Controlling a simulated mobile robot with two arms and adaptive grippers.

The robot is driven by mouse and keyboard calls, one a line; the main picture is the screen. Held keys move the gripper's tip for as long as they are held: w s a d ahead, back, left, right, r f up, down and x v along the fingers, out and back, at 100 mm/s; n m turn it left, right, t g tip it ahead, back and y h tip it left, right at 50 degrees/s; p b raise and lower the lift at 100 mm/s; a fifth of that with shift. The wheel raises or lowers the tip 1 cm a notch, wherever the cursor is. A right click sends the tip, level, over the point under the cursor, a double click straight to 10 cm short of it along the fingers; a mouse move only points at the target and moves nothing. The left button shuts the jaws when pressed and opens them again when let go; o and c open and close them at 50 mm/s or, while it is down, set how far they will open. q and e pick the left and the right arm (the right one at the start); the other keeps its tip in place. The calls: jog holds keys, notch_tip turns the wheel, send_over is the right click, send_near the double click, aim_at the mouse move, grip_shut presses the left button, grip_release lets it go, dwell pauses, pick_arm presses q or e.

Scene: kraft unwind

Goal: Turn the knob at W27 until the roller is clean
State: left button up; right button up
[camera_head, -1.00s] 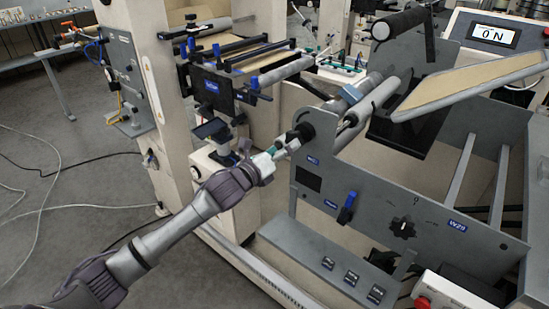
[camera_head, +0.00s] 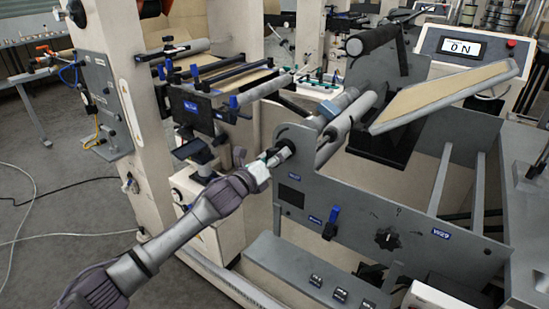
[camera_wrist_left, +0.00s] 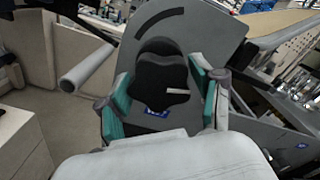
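The black lobed knob (camera_wrist_left: 163,82) sits on the grey side plate in the left wrist view, with a small white mark on it. A blue label (camera_wrist_left: 157,113) below it is too blurred to read. In the head view the knob (camera_head: 286,148) is partly hidden by my left gripper (camera_head: 272,158). In the left wrist view my left gripper's green-padded fingers (camera_wrist_left: 160,85) stand apart on either side of the knob. I cannot tell whether either pad touches it. A grey roller (camera_head: 358,112) lies behind the plate; its cleanness cannot be told. My right gripper is out of view.
A second black knob (camera_head: 388,238) with the label W29 (camera_head: 441,234) and a blue-handled lever (camera_head: 331,222) are lower on the plate. A tilted panel (camera_head: 440,97) is above right. The display (camera_head: 463,47) reads 0 N. Cables lie on the floor at left.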

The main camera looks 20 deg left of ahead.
pick_arm(q)
jog(key=c, duration=0.6)
jog(key=m, duration=0.4)
jog(key=shift+c, duration=0.2)
jog(key=m, duration=0.3)
jog(key=shift+p, duration=0.35)
jog(key=m, duration=0.3)
jog(key=m+p, duration=0.1)
jog(key=m, duration=0.1)
jog(key=shift+r+m, duration=0.1)
jog(key=shift+m, duration=0.2)
jog(key=shift+m+p, duration=0.35)
jog(key=shift+m, duration=0.85)
jog(key=o, duration=1.2)
